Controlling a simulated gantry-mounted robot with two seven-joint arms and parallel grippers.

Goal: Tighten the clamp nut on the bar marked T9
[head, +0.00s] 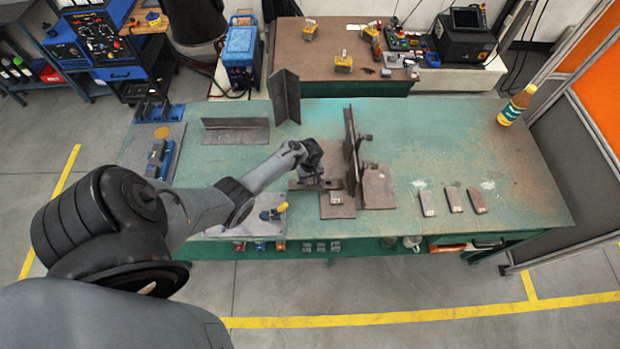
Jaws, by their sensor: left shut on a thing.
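My left arm reaches in from the left, and my left gripper (318,181) is at the middle of the green table, just left of an upright dark steel plate (350,150). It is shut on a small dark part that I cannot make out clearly. My right gripper is not in view.
The green table (425,140) has free room at right, around several small steel pieces (452,199). A bottle (517,105) stands at its far right edge. Angle steel (236,131) and a tall angled plate (285,96) stand behind the gripper.

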